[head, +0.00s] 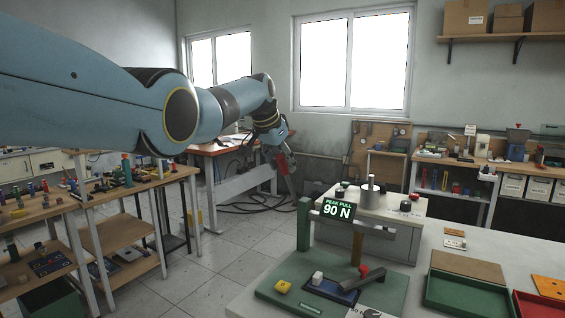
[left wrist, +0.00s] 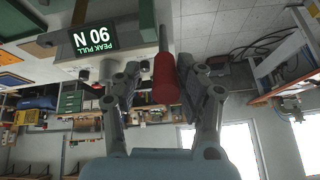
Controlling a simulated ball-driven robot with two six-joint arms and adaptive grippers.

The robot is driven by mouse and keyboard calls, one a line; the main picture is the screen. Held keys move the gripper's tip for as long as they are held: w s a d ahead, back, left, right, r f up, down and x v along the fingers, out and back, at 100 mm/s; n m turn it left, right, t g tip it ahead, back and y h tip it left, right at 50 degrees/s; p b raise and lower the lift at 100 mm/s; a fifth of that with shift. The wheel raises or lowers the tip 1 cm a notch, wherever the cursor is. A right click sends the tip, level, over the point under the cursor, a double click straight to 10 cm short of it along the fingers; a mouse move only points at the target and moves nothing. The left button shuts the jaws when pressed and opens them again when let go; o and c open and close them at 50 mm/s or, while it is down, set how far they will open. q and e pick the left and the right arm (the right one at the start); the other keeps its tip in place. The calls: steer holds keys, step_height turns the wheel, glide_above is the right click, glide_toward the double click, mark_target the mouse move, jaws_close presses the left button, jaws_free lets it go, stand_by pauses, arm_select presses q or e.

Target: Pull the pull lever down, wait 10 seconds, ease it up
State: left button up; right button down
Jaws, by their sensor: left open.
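The pull lever shows in the head view as a red grip (head: 281,164) on a thin grey rod, tilted up and left from the top of a green post (head: 304,225). A sign (head: 338,209) on that stand reads PEAK PULL 90 N. My left gripper (head: 287,160) is at the red grip. In the left wrist view, my left gripper (left wrist: 162,72) is open, with fingers on either side of the red grip (left wrist: 166,85). Whether either finger touches the grip is unclear. The sign (left wrist: 97,42) appears upside down there. My right gripper is not in view.
Open floor lies left of the table.

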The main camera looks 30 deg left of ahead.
arm_select(q)
steer(key=shift+a, duration=0.45)
steer(key=shift+s+d+r, duration=0.1)
steer(key=shift+s+r, duration=0.1)
steer(key=shift+r, duration=0.15)
steer(key=v, duration=1.1)
steer(key=shift+s, duration=0.1)
